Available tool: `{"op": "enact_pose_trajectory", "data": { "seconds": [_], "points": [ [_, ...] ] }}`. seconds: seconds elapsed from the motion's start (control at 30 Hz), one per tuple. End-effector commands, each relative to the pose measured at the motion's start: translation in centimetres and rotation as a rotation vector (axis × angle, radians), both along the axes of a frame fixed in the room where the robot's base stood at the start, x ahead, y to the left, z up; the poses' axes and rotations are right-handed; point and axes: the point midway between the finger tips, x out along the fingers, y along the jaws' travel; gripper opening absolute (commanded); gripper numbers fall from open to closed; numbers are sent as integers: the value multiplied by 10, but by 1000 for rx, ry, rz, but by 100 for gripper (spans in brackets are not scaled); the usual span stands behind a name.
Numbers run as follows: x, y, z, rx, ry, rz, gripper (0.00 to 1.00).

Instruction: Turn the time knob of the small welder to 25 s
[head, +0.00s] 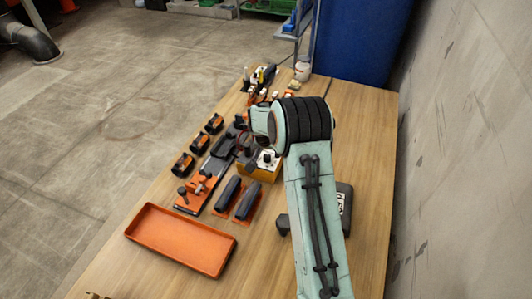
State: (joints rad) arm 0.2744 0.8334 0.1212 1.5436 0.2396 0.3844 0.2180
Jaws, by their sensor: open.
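A small yellow-orange box with a pale top panel and a dark knob (266,157), which looks like the small welder (258,172), stands on the wooden table just left of my arm. My arm covers part of its right side. The knob's setting and any scale marks are too small to read. My arm reaches up from the bottom of the view and bends left at a dark-banded joint above the box. I cannot make out my gripper; the arm and the dark clutter around the box hide it.
An orange tray (150,216) lies at the table's front left. Two black-handled tools (238,198), an orange clamp-like fixture (196,190) and several black-orange pieces (183,165) crowd the left side. A concrete wall (465,150) rises on the right. The right table strip (367,130) is clear.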

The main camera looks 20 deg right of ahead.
Motion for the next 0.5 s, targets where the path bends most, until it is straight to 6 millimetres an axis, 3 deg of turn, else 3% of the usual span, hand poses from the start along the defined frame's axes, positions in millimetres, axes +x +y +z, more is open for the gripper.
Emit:
{"op": "enact_pose_trajectory", "data": {
  "seconds": [0.2, 0.47, 0.5],
  "points": [
    [7, -4, -20, 0, 0, 0, 53],
    [8, -5, -21, 0, -1, 1, 53],
    [8, -5, -21, 0, -1, 1, 40]
  ]
}}
